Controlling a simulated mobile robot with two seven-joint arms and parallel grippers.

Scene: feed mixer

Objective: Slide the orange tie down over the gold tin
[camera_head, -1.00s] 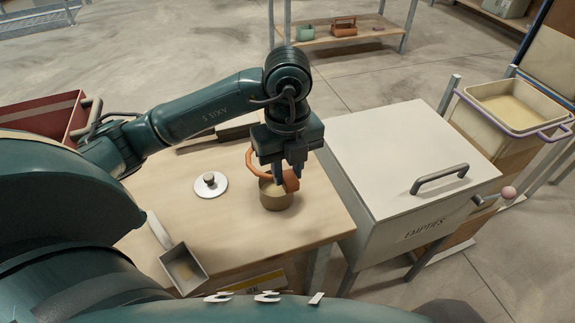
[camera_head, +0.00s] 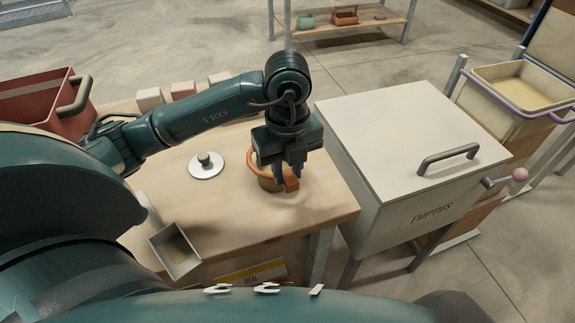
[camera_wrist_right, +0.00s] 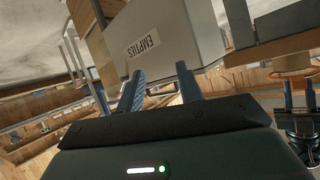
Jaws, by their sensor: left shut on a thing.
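The orange tie (camera_head: 252,161) is a thick open ring with a block-like end (camera_head: 291,181). My left gripper (camera_head: 289,171) points down over the table and is shut on the tie. The gold tin (camera_head: 269,184) stands upright on the table directly below. The tie appears to be around the upper part of the tin; the gripper hides much of the rim, so its exact height is unclear. In the right wrist view my right gripper (camera_wrist_right: 160,88) has its fingers apart with nothing between them.
A white lid with a knob (camera_head: 206,165) lies left of the tin on the wooden table (camera_head: 225,210). A small open metal scoop (camera_head: 176,252) is at the front left. The white EMPTIES bin (camera_head: 400,140) stands right of the table. A red bin (camera_head: 40,110) is at the left.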

